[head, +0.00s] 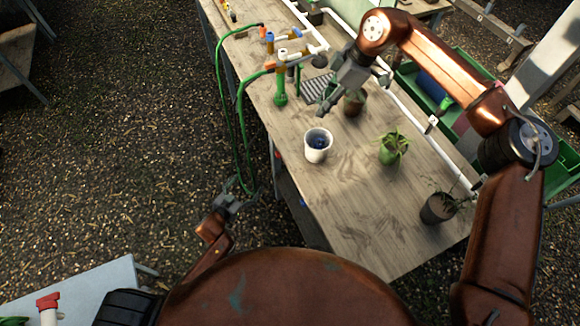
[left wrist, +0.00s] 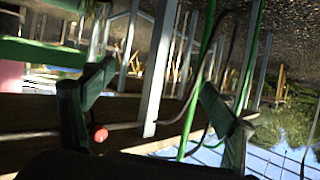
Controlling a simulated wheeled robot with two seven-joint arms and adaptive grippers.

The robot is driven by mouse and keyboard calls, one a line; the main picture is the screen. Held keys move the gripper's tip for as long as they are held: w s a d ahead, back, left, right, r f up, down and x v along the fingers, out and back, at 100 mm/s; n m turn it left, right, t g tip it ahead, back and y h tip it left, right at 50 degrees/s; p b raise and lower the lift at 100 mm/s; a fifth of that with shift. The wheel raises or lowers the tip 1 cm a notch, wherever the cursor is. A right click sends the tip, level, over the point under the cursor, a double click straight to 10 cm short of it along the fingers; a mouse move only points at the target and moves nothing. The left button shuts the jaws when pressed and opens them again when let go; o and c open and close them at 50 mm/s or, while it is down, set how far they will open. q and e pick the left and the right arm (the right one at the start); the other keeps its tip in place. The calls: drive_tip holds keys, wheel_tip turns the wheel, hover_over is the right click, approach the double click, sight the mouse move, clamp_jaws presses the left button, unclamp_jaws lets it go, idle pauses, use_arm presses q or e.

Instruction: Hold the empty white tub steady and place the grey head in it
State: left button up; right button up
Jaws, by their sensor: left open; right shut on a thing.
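The white tub (head: 317,155) stands upright on the wooden table near its left edge. Its inside looks dark blue; I cannot tell whether that is shade or contents. My right gripper (head: 328,101) is shut just above and behind the tub, apart from it. What it holds is too small and dark to make out. A dark grey rounded piece (head: 320,61) shows behind it by the white pipe; I cannot tell whether this is the grey head. My left gripper (head: 230,196) is open and low, off the table's left side. In the left wrist view its fingers (left wrist: 152,82) are apart.
Green hoses (head: 240,130) hang off the table's left edge near my left gripper. Pipe fittings (head: 281,85) stand behind the tub. Potted plants (head: 391,149) stand right of the tub, one close to my right gripper. The front middle of the table is clear.

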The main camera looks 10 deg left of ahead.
use_arm(q)
drive_tip(key=w+d+r+m+t+h, duration=0.15)
drive_tip(key=d+r, duration=0.35)
drive_tip(key=r, duration=0.6)
drive_tip(key=d+r+m+t+h, duration=0.1)
drive_tip(key=d+r+h, duration=0.3)
drive_tip(key=r, duration=0.7)
drive_tip(key=m+g+h, duration=0.1)
drive_tip(key=m+h, duration=0.1)
approach(317, 146)
drive_tip(key=shift+s+a+f+n, duration=0.15)
drive_tip(key=shift+s+a, duration=0.15)
drive_tip(key=shift+a, duration=0.2)
drive_tip(key=shift+s+a+n, duration=0.1)
drive_tip(key=shift+s+a, duration=0.2)
drive_tip(key=shift+a, duration=0.2)
drive_tip(key=shift+w+d, duration=0.2)
drive_tip(key=shift+d, duration=0.35)
drive_tip(key=x, duration=1.1)
